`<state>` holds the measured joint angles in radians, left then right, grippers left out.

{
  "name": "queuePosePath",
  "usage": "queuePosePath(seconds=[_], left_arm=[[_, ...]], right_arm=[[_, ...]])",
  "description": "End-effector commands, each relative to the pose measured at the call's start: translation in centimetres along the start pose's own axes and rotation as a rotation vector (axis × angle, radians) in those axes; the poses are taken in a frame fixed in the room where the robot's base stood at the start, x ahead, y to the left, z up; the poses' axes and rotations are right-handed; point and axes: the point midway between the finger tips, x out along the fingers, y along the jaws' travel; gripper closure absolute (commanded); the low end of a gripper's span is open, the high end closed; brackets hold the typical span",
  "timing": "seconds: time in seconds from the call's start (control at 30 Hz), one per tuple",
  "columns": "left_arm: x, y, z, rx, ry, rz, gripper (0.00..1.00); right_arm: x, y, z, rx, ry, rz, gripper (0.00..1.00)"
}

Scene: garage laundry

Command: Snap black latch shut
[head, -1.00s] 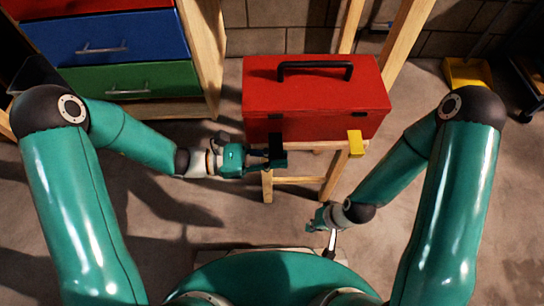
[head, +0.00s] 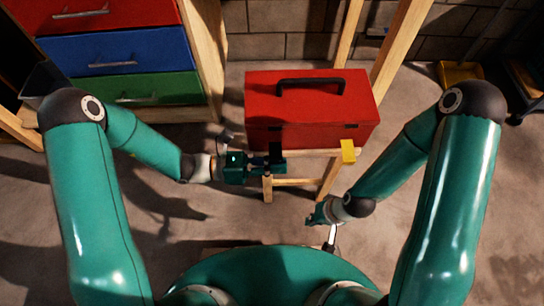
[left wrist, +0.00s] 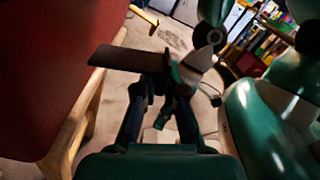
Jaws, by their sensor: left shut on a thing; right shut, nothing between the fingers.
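The red toolbox (head: 310,115) stands shut on a wooden stand, with its black handle on top. The black latch (head: 276,150) is at the left of its front edge; in the left wrist view it is a dark flat strip (left wrist: 112,57) across the fingertips. My left gripper (head: 272,165) is in front of the box's left end, shut on the black latch; its fingers (left wrist: 160,88) show in the wrist view. The fingers partly hide the latch's lower part. A yellow latch (head: 348,151) sticks out at the right front. My right gripper (head: 316,217) is shut and empty, low in front of the stand.
The wooden stand (head: 328,178) carries the toolbox. A drawer unit with red, blue and green drawers (head: 120,60) stands at the left. A yellow dustpan-like thing (head: 460,75) lies at the back right. The floor around the stand is mostly clear.

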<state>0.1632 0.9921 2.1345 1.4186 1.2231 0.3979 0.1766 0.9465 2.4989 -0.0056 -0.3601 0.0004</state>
Motion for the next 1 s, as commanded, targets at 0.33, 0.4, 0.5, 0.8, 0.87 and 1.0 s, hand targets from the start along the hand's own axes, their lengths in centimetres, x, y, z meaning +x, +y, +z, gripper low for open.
queuePosePath(seconds=[0.33, 0.4, 0.5, 0.8, 0.87, 1.0], left_arm=[[0.0, -1.0, 2.4, -0.334, 0.003, 0.001, 1.00], [0.0, -1.0, 2.8, -0.401, 0.003, 0.001, 1.00], [0.0, -1.0, 3.3, -0.494, 0.003, 0.001, 1.00], [0.0, -0.7, 4.9, -0.777, 0.003, 0.002, 1.00], [0.0, -0.6, 5.2, -0.834, 0.003, 0.003, 1.00], [0.0, -0.2, 5.9, -0.965, 0.003, 0.004, 1.00]], right_arm=[[-5.6, -2.0, 0.0, 0.000, 0.000, 0.000, 1.00], [-6.5, -2.3, 0.0, 0.000, 0.000, 0.000, 1.00], [-7.5, -2.7, 0.1, 0.000, 0.000, 0.000, 1.00], [-10.2, -3.7, 0.1, 0.000, 0.000, 0.000, 1.00], [-10.7, -3.9, 0.1, 0.000, 0.000, 0.000, 1.00], [-11.6, -4.2, 0.1, 0.000, 0.000, 0.000, 1.00]])
